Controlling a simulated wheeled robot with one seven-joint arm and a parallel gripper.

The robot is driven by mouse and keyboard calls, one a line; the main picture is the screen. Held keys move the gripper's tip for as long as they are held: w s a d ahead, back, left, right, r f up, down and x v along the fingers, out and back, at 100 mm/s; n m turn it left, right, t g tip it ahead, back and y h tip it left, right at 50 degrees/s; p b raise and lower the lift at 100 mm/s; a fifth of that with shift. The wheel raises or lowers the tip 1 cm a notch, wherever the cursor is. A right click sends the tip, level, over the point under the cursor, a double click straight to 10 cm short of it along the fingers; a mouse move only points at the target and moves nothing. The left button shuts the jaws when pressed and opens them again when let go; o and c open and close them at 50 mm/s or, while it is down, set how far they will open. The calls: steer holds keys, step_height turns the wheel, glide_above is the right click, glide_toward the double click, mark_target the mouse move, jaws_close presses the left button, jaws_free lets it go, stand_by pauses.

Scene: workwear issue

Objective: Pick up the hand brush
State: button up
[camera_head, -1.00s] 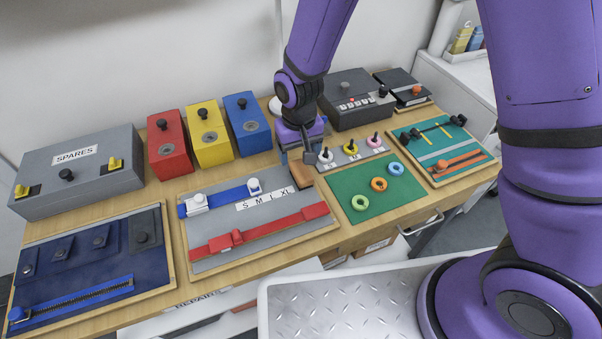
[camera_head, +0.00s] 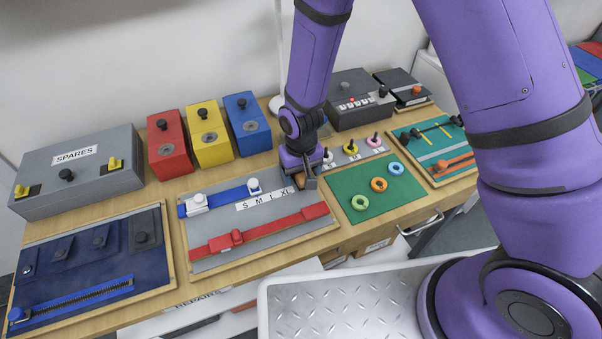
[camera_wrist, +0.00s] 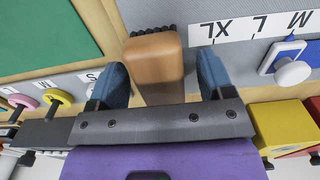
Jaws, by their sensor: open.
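The hand brush (camera_wrist: 156,58) has a light brown wooden body with dark bristles showing at its far end. It lies at the edge of the grey size board, beside the S M L XL label strip. My gripper (camera_wrist: 161,66) is open, with one blue finger on each side of the brush and small gaps between. In the head view my gripper (camera_head: 308,182) is low over the right end of the size board and hides most of the brush.
The grey size board (camera_head: 213,264) with its blue and red straps is to the left. A green mat (camera_head: 345,178) with coloured rings is to the right. Red, yellow and blue boxes (camera_head: 209,138) stand behind. Small knobbed posts (camera_head: 351,147) stand close to my gripper.

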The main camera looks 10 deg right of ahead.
steer(key=c, duration=1.1)
steer(key=shift+r, duration=0.1)
